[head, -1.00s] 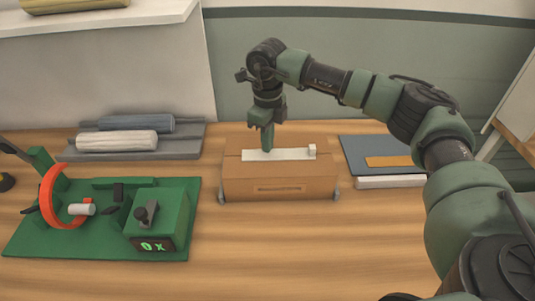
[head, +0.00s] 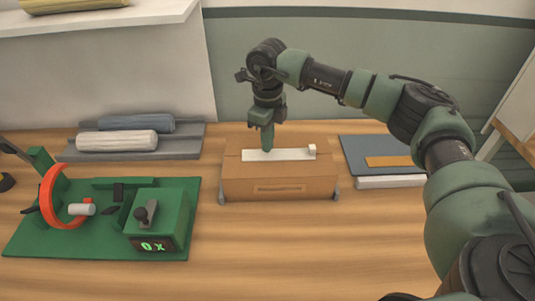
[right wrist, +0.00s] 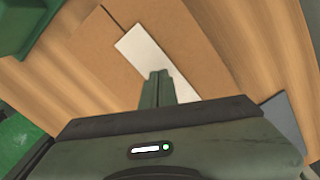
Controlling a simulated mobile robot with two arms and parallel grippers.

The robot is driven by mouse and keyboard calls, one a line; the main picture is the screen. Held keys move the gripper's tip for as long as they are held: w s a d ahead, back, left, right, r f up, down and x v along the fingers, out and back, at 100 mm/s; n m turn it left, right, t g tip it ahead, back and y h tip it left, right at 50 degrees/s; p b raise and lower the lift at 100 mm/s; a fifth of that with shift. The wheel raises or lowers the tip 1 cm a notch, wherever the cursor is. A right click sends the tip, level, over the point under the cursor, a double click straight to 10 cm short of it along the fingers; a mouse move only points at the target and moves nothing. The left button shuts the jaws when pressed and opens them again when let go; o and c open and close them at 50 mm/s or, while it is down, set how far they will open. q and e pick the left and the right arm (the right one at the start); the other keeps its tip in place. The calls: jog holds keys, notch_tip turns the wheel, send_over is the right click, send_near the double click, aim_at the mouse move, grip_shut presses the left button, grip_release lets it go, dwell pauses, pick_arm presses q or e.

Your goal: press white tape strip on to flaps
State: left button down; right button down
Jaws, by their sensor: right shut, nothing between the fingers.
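A closed brown cardboard box (head: 250,180) stands on the wooden table, its top flaps facing up. A white tape strip (head: 290,154) lies along the top of the box, with a small white block (head: 312,148) at its right end. The strip also shows in the right wrist view (right wrist: 140,50), lying over the seam between the flaps. My right gripper (head: 267,150) is shut and points down, its fingertips at the strip left of its middle; they hide part of it. I cannot tell how firmly they touch. My left gripper is not in view.
A green tape dispenser (head: 100,235) with an orange ring stands at the left. A grey tray (head: 180,145) with rolled items is behind it. A blue-grey board (head: 360,150) with an orange-brown piece lies right of the box. The table front is clear.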

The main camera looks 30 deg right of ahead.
jog(key=shift+f+b, duration=0.55)
jog(key=shift+f, duration=0.4)
dwell(0.7)
jog(key=shift+r, duration=0.1)
jog(key=shift+r+p, duration=2.25)
jog(key=shift+r, duration=1.3)
jog(key=shift+f, duration=0.1)
